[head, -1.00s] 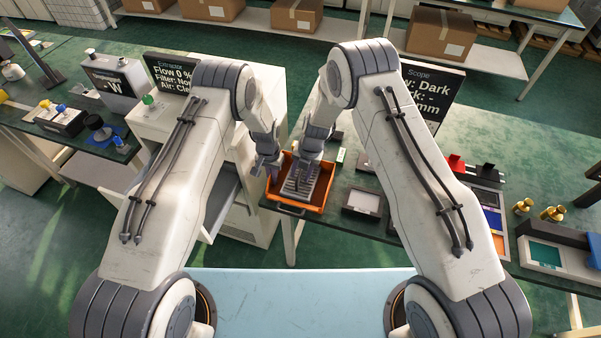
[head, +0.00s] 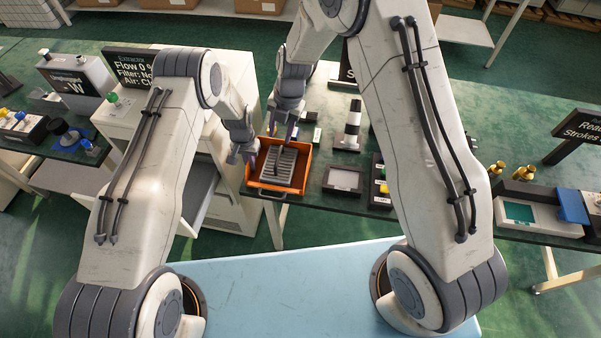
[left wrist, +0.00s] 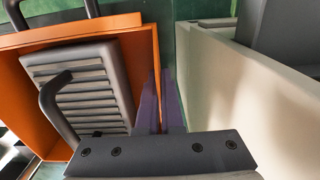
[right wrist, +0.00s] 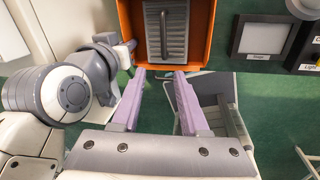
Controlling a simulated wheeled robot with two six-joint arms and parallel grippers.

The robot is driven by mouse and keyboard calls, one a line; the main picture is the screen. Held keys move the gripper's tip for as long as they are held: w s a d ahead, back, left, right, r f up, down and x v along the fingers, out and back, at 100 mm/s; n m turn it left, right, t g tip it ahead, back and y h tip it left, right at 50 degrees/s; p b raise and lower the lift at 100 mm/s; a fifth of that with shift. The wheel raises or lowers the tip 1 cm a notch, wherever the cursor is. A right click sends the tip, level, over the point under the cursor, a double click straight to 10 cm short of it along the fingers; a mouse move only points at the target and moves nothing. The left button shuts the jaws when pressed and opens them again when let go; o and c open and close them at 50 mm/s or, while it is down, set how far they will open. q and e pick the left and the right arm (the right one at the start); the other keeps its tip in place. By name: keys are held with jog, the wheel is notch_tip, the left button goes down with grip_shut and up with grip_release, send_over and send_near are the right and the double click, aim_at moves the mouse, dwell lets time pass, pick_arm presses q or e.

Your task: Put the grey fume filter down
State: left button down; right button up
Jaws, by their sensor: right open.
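The grey fume filter (head: 287,163), a slatted block with a dark bar handle, lies inside the orange tray (head: 267,187) at the table's front edge. The filter also shows in the left wrist view (left wrist: 85,85) and the right wrist view (right wrist: 175,32).
A white cabinet, the extractor (head: 150,125), stands close left of the tray. Small items lie behind the tray.

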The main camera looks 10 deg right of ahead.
jog(key=s+a+r+m, duration=0.2)
jog(key=s+r+m, duration=0.95)
jog(key=s, duration=0.25)
jog(key=s+d+r+m, duration=0.2)
jog(key=s+m, duration=0.4)
jog(key=s, duration=0.2)
jog(key=s+d+r+m+h, duration=0.1)
jog(key=s+d+r+m, duration=0.2)
jog(key=s+m, duration=0.3)
jog(key=shift+s+d+r+g, duration=0.15)
jog(key=shift+s+r+g, duration=0.15)
jog(key=shift+s, duration=0.7)
pick_arm(q)
jog(key=c, duration=1)
grip_release()
